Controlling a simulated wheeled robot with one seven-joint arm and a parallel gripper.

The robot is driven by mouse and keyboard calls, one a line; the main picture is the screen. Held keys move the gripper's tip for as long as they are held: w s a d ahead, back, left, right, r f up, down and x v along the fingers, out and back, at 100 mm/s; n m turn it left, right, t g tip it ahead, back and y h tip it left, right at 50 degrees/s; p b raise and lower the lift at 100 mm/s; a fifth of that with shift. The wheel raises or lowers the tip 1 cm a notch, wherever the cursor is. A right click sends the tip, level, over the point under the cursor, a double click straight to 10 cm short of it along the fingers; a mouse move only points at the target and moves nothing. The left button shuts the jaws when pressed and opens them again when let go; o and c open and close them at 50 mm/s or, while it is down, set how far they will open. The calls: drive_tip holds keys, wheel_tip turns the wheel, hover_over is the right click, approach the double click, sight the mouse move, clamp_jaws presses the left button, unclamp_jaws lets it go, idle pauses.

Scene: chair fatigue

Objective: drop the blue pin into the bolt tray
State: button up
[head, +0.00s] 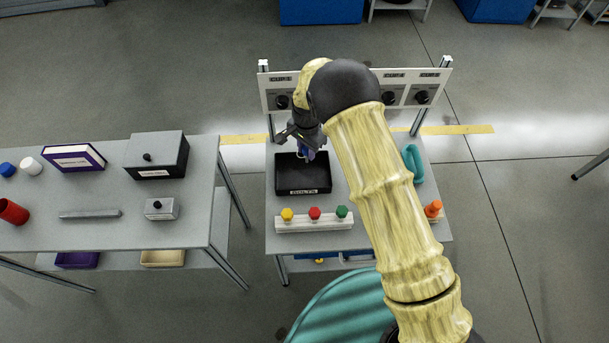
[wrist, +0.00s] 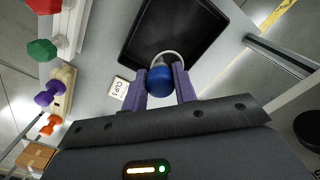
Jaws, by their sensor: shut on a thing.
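The blue pin (wrist: 160,82) shows a round blue head between the two purple fingers of my gripper (wrist: 160,76) in the wrist view. My gripper is shut on it. A pale ring shows just behind the head; the rest of the pin is hidden. In the head view my gripper (head: 306,150) is above the back part of the tray (head: 303,182), which stands on the grey table. I cannot tell the exact height above it.
A white rack (head: 314,225) with yellow, red and green knobs stands in front of the tray. A panel with dials (head: 405,93) rises behind it. A teal thing (head: 410,165) and an orange pin (head: 433,208) are at right. A separate table (head: 100,230) stands left.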

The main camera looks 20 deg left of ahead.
sight(307, 160)
drive_tip(key=shift+f+b, duration=1.85)
drive_tip(key=shift+f, duration=1.15)
drive_tip(key=o, duration=1)
wheel_tip(307, 160, up, 17)
drive_tip(key=shift+r+b, duration=0.2)
drive_tip(key=shift+b, duration=0.9)
drive_tip(key=shift+w, duration=0.1)
